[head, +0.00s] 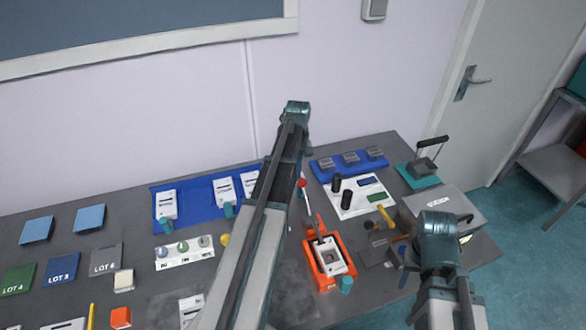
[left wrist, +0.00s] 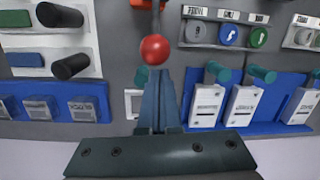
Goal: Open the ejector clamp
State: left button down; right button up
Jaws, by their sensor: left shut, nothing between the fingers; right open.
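The ejector clamp appears to be the orange fixture (head: 313,262) on the grey table in the head view. It holds a white block (head: 331,256) with a dark square opening. Its lever ends in a red ball (head: 303,183), seen close up in the left wrist view (left wrist: 155,49), with the orange edge (left wrist: 137,3) at the top. My left gripper (left wrist: 157,78) is shut and empty, its tips at the red ball; I cannot tell whether they touch. In the head view my left arm hides this gripper. My right gripper (head: 399,262) is open over the table's right part.
Blue trays (head: 160,192) with white cartridges stand left of my left arm. A white board (head: 372,209) with black cylinders lies behind the clamp. A grey box (head: 440,203) and a teal-based press (head: 423,180) stand at the right. A button strip (head: 168,262) lies left.

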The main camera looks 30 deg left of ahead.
pick_arm(q)
jog(key=shift+d, duration=0.15)
jog(key=shift+s+r, duration=0.15)
jog(key=shift+s+d+r+t+y+p, duration=0.2)
jog(key=shift+d+r+t+y+p, duration=0.15)
jog(key=shift+y+p, duration=0.1)
